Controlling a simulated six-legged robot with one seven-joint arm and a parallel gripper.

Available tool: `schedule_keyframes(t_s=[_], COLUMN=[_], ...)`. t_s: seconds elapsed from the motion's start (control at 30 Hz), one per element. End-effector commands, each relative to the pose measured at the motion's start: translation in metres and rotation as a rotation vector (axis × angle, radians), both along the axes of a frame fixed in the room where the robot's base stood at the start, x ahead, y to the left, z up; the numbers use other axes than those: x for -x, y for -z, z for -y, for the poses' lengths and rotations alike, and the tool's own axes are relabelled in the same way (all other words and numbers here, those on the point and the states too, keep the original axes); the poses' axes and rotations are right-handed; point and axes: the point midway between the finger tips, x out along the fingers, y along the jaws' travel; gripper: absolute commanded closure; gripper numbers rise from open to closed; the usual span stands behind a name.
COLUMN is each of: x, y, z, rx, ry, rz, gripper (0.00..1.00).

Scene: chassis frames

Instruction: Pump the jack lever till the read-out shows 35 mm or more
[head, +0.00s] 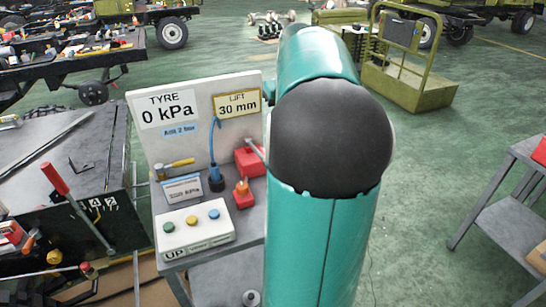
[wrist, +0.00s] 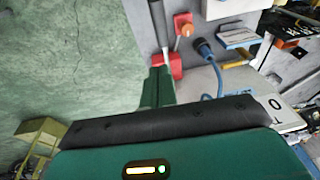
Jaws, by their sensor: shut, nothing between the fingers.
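The lift read-out (head: 237,104) on the white panel shows 30 mm in the head view. The red jack (head: 250,162) stands on the grey bench below it, partly hidden by my arm. Its grey lever (head: 256,149) runs behind my arm. The wrist view shows the red jack body (wrist: 175,66) and the lever (wrist: 164,40) with a dark grip at the top edge. My gripper (wrist: 158,74) is shut and empty, its green tip overlapping the jack's edge in that view. I cannot tell whether it touches. My gripper is hidden in the head view.
A button box (head: 195,228), a blue-hosed fitting (head: 216,180) and a smaller red block (head: 242,194) share the bench. A dark table (head: 60,160) stands at left, and a grey shelf cart (head: 510,200) at right.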

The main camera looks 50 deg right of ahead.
Motion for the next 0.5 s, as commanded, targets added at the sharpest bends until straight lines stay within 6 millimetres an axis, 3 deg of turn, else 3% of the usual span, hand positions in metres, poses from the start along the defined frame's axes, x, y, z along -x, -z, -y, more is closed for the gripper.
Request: schedule_keyframes(t_s=[0.23,0.5], x=[-0.003,-0.014], y=[0.016,0.066], z=[0.0,0.0], rx=[-0.002,-0.003], ry=[0.0,-0.004], rz=[-0.001,-0.001], gripper=[1.0,1.0])
